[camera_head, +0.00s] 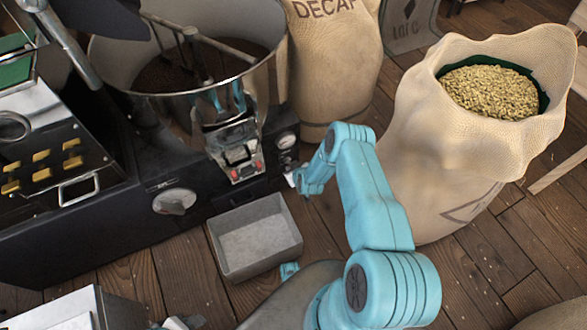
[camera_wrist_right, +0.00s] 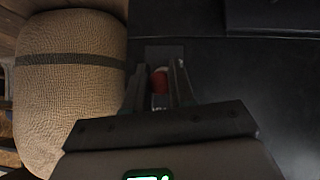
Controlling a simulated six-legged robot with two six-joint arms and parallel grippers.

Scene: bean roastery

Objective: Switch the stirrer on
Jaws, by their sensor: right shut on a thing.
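The stirrer (camera_head: 195,55) is a set of metal arms inside the round metal drum (camera_head: 270,75) of the black roasting machine (camera_head: 120,205), at the upper left of the head view. My right gripper (camera_head: 292,180) is at the machine's front right corner, low on its panel. In the right wrist view a small red switch (camera_wrist_right: 159,80) sits on a dark plate, between the two fingers of my right gripper (camera_wrist_right: 160,88). The fingers are shut on it, and they hide its sides. In the head view the gripper hides the switch.
An open sack of beans (camera_head: 450,170) is at right, and a DECAF sack (camera_head: 335,65) stands behind my right gripper.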

